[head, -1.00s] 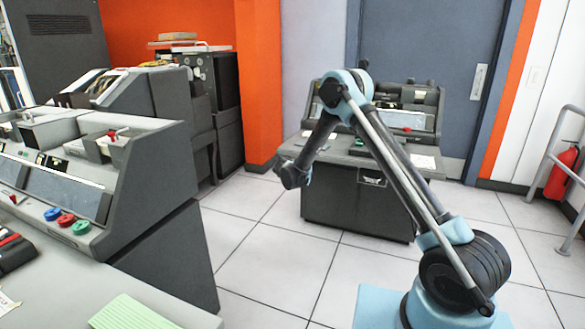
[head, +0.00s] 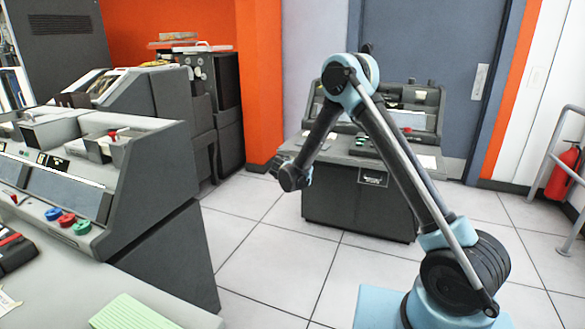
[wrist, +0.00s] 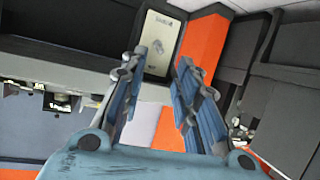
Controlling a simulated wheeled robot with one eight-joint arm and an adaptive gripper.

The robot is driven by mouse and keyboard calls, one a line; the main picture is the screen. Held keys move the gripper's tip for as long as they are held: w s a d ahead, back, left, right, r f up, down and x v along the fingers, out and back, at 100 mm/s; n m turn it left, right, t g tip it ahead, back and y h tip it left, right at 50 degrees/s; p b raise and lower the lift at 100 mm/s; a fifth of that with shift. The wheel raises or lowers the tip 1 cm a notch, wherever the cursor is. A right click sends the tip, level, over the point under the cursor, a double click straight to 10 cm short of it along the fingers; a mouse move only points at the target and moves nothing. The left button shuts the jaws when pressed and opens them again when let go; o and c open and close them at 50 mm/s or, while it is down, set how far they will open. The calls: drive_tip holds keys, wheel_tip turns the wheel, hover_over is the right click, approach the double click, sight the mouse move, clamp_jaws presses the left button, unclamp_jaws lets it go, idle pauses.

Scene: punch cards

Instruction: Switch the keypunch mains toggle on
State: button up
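In the wrist view a pale plate (wrist: 161,43) in a dark frame carries small lettering and a small metal toggle (wrist: 157,47). The toggle's position, on or off, is too small to tell. My gripper (wrist: 156,68) is open and empty, with its two blue fingers spread apart. The plate lies beyond the fingertips, between them and slightly above in the picture; no contact shows.
Another console (head: 150,200) with coloured buttons stands at the left, beside a pale table surface (head: 60,285) holding a green card stack (head: 130,312). A red extinguisher (head: 563,172) and a grey railing (head: 568,235) are at the right. Tiled floor (head: 265,235) is free between.

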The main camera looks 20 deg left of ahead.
drive_tip(key=shift+v, duration=2.05)
